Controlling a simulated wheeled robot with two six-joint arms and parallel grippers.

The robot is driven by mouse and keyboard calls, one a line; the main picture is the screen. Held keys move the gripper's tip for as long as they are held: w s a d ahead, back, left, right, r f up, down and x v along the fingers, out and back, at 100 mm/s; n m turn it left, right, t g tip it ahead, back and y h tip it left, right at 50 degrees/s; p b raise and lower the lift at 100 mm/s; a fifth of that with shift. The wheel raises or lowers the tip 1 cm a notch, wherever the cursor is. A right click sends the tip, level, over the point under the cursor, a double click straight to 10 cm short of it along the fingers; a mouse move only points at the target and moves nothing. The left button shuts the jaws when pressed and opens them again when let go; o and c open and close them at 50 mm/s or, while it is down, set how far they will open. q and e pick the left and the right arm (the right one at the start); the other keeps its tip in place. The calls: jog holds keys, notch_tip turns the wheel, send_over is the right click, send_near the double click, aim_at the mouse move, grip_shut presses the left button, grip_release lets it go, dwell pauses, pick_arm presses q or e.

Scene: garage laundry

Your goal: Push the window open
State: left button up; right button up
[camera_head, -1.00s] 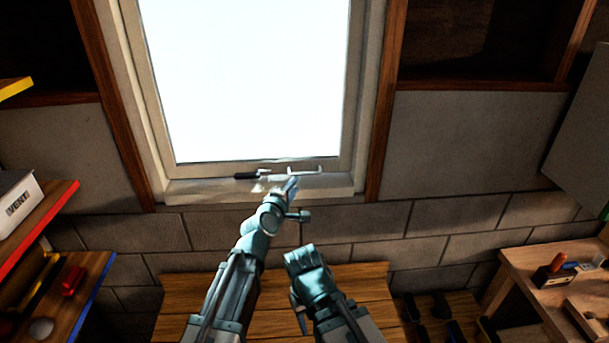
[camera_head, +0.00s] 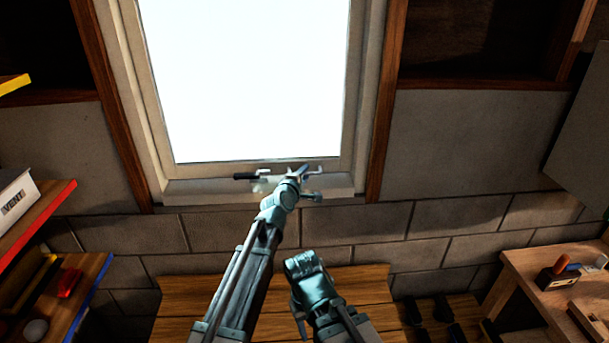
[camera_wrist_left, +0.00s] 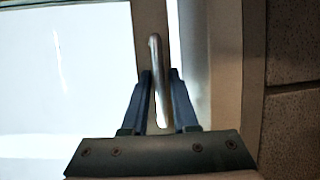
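The window (camera_head: 250,80) has a pale frame and a bright white pane, and its sash looks seated in the frame. A metal handle bar (camera_head: 319,171) with a dark grip (camera_head: 246,176) sits along the lower frame. My left gripper (camera_head: 301,172) is at this bar. In the left wrist view, its two fingers (camera_wrist_left: 161,85) stand apart, one on each side of the metal bar (camera_wrist_left: 156,55), with narrow gaps showing. My right arm's end (camera_head: 306,268) is low, below the window; its fingers cannot be made out.
A wooden bench (camera_head: 205,290) lies below the block wall. A shelf with a white VENT box (camera_head: 17,205) stands at the left. A wooden workbench (camera_head: 530,268) with tools is at the right. The wall beside the window is clear.

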pick_arm(q)
grip_shut()
dwell(1.3)
